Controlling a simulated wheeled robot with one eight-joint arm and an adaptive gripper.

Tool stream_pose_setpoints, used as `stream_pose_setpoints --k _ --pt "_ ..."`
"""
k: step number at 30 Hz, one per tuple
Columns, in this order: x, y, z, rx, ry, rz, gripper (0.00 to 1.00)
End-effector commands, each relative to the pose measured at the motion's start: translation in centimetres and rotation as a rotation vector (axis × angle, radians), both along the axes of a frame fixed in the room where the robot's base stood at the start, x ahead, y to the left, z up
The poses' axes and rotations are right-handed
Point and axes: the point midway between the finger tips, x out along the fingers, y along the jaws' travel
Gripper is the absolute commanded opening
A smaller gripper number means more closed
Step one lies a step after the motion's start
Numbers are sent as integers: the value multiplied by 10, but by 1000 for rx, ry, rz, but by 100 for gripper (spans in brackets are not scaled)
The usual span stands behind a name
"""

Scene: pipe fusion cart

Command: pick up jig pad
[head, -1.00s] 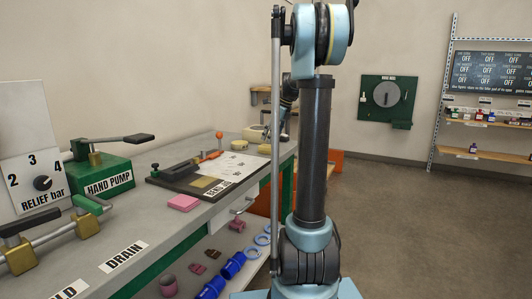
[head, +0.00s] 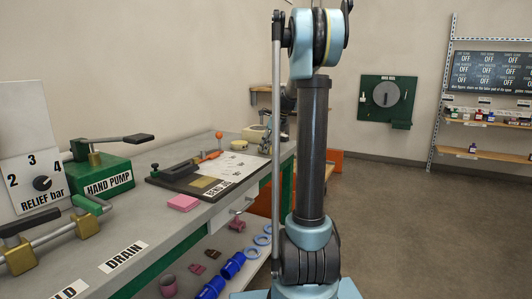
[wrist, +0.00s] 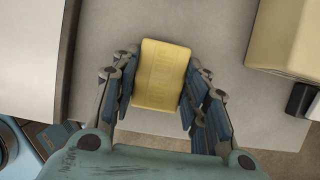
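A yellow rectangular pad (wrist: 160,75), which looks like the jig pad, lies on the grey bench top in the wrist view. My gripper (wrist: 159,92) is over it, with one finger along each long side. The fingers are spread and very close to the pad's sides; I cannot tell whether they touch it. In the head view my gripper is mostly hidden behind my arm at the bench's far end, and a yellow pad (head: 264,149) shows partly beside it.
A cream box (wrist: 290,38) stands to the right of the pad in the wrist view, and a pale panel (wrist: 30,55) lies at left. On the bench are a pink block (head: 184,202), a dark board (head: 185,184) with paper and tools, and the green hand pump (head: 98,175).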

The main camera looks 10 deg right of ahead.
Motion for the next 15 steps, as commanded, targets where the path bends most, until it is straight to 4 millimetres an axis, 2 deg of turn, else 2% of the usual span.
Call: stream_pose_setpoints --k 4,5,11,15 --pt "0 0 0 0 0 0 18" --pt "0 0 0 0 0 0 14" --pt "0 0 2 0 0 0 14" --pt "0 0 13 0 0 0 14"
